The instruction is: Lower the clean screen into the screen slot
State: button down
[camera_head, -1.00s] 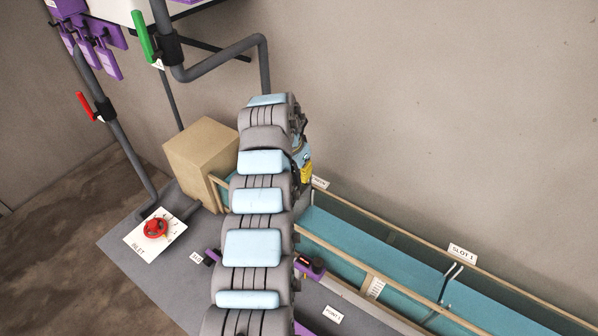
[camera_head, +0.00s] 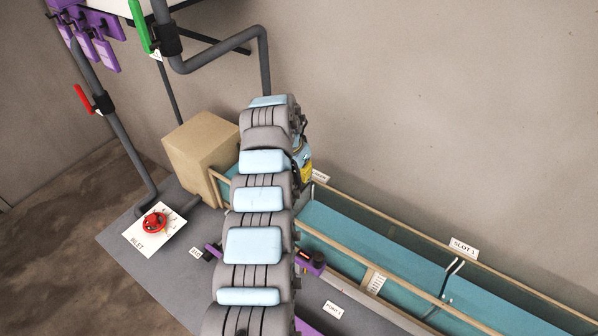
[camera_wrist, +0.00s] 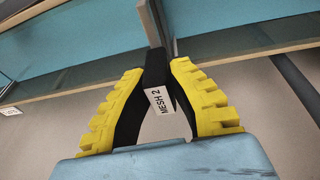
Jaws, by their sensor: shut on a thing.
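My gripper (camera_wrist: 155,68) shows in the wrist view with its yellow fingers shut on a dark handle-like piece (camera_wrist: 154,78) that carries a "MESH 2" tag (camera_wrist: 159,101). The mesh of that screen cannot be made out. In the head view my gripper (camera_head: 306,170) is mostly hidden behind my arm, above the far left end of the teal trough (camera_head: 360,243). A label there (camera_head: 320,177) is too small to read. A "SLOT 1" label (camera_head: 463,247) sits on the trough's back rail, near thin metal guides (camera_head: 446,284). I cannot tell whether the held piece is in a slot.
A cardboard-coloured box (camera_head: 201,150) stands at the trough's left end. A red knob on a white plate (camera_head: 155,222) lies at the left. Grey pipes (camera_head: 262,65) with a green lever (camera_head: 139,27) and a red lever (camera_head: 84,99) rise behind. A purple fitting (camera_head: 313,263) is beside my arm.

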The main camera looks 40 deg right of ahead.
aim_at(299, 184)
jog(key=shift+a+b+x, duration=0.2)
jog(key=shift+b+x, duration=0.1)
jog(key=shift+x, duration=0.5)
jog(key=shift+a+b+x, duration=0.15)
jog(key=shift+b+x, duration=0.15)
jog(key=shift+x, duration=0.5)
jog(key=shift+f, duration=0.25)
jog(key=shift+f, duration=0.4)
jog(key=c, duration=1)
grip_release()
jog(key=shift+c, duration=0.2)
jog(key=shift+d+p+v, duration=0.2)
jog(key=shift+p+v, duration=0.05)
jog(key=shift+v, duration=1.5)
jog(key=shift+d+p+v, duration=0.2)
jog(key=shift+v, duration=1.55)
